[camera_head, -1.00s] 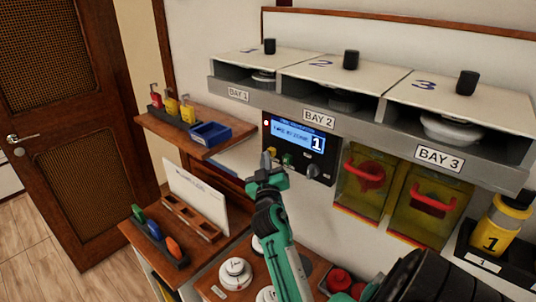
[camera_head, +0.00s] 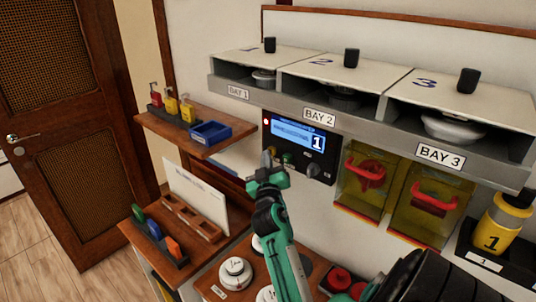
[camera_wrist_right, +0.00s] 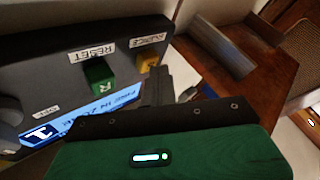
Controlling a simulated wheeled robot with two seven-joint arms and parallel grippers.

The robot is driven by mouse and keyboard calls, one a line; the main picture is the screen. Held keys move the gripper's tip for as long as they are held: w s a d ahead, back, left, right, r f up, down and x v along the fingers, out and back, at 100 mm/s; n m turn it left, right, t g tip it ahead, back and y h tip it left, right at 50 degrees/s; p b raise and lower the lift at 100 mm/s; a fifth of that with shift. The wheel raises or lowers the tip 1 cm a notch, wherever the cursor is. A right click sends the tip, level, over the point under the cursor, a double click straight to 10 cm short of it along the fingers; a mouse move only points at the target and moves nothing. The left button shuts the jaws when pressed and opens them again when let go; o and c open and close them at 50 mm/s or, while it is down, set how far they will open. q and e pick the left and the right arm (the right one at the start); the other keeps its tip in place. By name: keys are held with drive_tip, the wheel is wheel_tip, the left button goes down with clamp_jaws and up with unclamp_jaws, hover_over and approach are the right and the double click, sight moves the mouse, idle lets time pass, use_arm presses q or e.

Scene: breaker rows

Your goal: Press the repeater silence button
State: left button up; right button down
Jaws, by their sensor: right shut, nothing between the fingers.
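The repeater panel (camera_head: 322,160) is a dark box with a blue display under the BAY 2 label, showing a large "1". A red light glows at its upper left. In the right wrist view, the yellow button (camera_wrist_right: 148,60) under the silence label stands beside the green RESET button (camera_wrist_right: 98,78). My right gripper (camera_head: 267,163) is shut and empty at the panel's lower left. In the wrist view its dark fingers (camera_wrist_right: 160,84) reach close to the yellow button; I cannot tell whether they touch it. My left gripper is not in view.
The bay shelf (camera_head: 262,97) overhangs the panel. A wooden shelf (camera_head: 178,141) with a blue tray is to the left. Yellow boxes with red handles (camera_head: 432,200) hang at the right. Detector heads (camera_head: 235,272) sit on the counter below.

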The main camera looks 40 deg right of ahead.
drive_tip(key=a+b, duration=0.2)
drive_tip(key=a, duration=0.4)
drive_tip(key=shift+s, duration=0.25)
idle(0.3)
idle(0.8)
